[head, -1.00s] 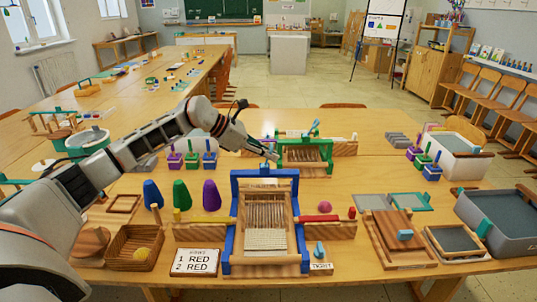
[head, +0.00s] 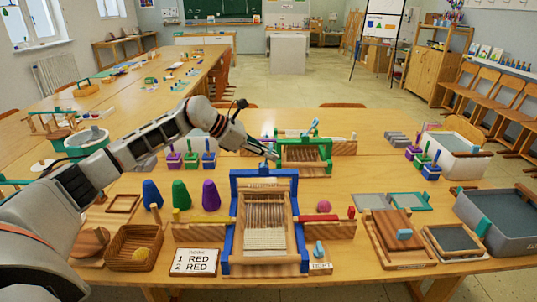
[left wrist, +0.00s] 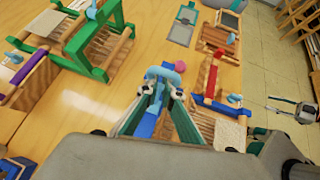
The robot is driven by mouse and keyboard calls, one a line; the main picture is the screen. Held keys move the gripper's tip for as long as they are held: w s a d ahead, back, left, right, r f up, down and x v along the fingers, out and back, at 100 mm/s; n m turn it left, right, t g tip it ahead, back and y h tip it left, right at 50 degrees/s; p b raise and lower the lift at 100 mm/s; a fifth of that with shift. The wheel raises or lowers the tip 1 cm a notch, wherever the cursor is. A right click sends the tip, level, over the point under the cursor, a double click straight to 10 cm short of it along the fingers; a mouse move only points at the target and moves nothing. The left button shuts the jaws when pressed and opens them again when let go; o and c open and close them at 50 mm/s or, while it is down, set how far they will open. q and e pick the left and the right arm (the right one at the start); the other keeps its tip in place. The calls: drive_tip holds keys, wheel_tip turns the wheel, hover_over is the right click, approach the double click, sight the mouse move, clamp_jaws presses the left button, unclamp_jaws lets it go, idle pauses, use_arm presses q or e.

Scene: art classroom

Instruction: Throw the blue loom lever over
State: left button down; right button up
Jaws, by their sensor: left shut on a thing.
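The blue loom (head: 236,235) stands upright on the near table, with pale threads and a woven strip in its frame. My left gripper (head: 273,153) is above the loom's rear top bar, reaching in from the left. In the left wrist view the gripper (left wrist: 160,92) is shut on the blue loom lever, whose light-blue handle (left wrist: 165,72) shows beyond the fingertips. In the head view the fingers largely hide the lever.
A green loom (head: 327,150) stands close behind the gripper. Coloured cones (head: 180,195) stand at left.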

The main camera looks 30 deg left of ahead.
use_arm(q)
drive_tip(key=shift+d+f, duration=0.1)
drive_tip(key=shift+d, duration=0.3)
drive_tip(key=c, duration=2.5)
unclamp_jaws()
drive_tip(key=shift+o, duration=1.4)
drive_tip(key=shift+w+d, duration=0.15)
drive_tip(key=shift+a, duration=0.35)
drive_tip(key=v, duration=1.2)
drive_tip(key=shift+d, duration=0.15)
